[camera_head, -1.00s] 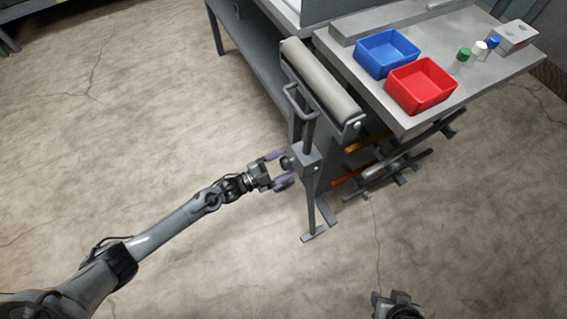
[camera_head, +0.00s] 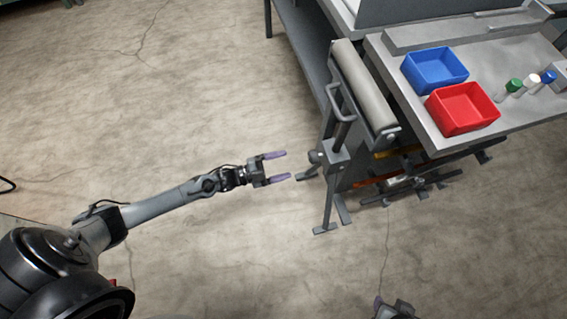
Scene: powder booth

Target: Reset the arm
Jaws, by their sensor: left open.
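My left arm (camera_head: 160,202) reaches in from the lower left, stretched out over the concrete floor. My left gripper (camera_head: 286,165) is open, with its two purple fingers apart and nothing between them. Its fingertips point right, toward the grey upright stand with a knob (camera_head: 335,160), with a small gap of floor showing between.
A grey table (camera_head: 520,115) at upper right holds a blue bin (camera_head: 435,69), a red bin (camera_head: 462,108) and small capped vials (camera_head: 514,86). A padded roller (camera_head: 362,85) runs along its left side. The floor at left and below is clear.

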